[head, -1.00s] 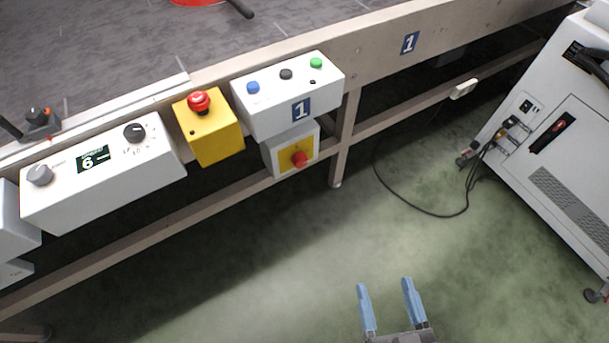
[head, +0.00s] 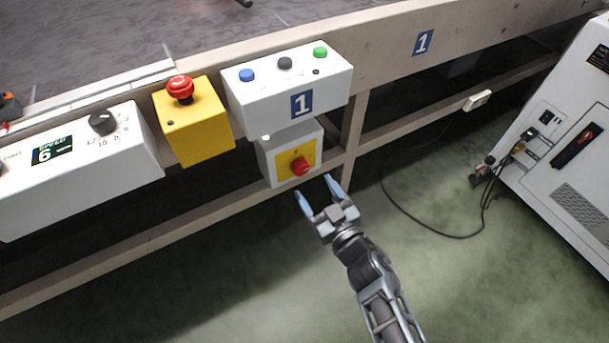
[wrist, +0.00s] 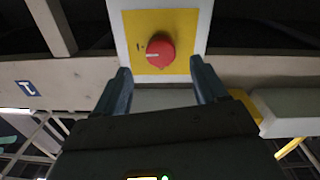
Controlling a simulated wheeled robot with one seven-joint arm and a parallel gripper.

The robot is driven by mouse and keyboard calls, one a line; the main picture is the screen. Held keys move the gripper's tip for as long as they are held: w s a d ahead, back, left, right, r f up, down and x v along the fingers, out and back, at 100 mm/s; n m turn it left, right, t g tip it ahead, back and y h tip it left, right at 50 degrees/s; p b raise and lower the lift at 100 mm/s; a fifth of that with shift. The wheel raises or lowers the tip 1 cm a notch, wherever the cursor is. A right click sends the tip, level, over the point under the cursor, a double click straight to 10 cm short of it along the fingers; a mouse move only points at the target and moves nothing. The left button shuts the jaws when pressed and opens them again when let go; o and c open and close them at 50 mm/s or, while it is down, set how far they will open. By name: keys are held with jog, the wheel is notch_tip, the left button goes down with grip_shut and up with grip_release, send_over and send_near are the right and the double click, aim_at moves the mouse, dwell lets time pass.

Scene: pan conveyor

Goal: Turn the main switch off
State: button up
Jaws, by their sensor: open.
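The main switch is a red rotary knob (head: 300,167) on a yellow plate, on the front of a small light grey box (head: 268,164) below the white button box. In the wrist view the red knob (wrist: 159,51) is ahead of my gripper, upper middle, with a pale mark on its left side. My gripper (head: 316,186) is open and empty, its blue fingers pointing at the switch box from just below and right of it. In the wrist view the fingertips (wrist: 160,68) stand either side of the yellow plate, apart from the knob.
Above are a white button box (head: 290,92) with blue, black and green buttons, and a yellow box (head: 195,125) with a red emergency button. A speed control box (head: 80,165) is at left. A white cabinet (head: 570,150) with cables stands at right. The green floor in front is clear.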

aim_at(303, 171)
jog(key=b+x, duration=0.2)
jog(key=x, duration=0.3)
jog(key=shift+f+b, duration=0.2)
jog(key=shift+b, duration=0.15)
jog(key=shift+w+a+r, duration=0.2)
jog(key=shift+w+a, duration=0.2)
jog(key=shift+w, duration=0.2)
jog(key=shift+c, duration=0.5)
jog(key=c, duration=1)
jog(key=shift+o, duration=0.2)
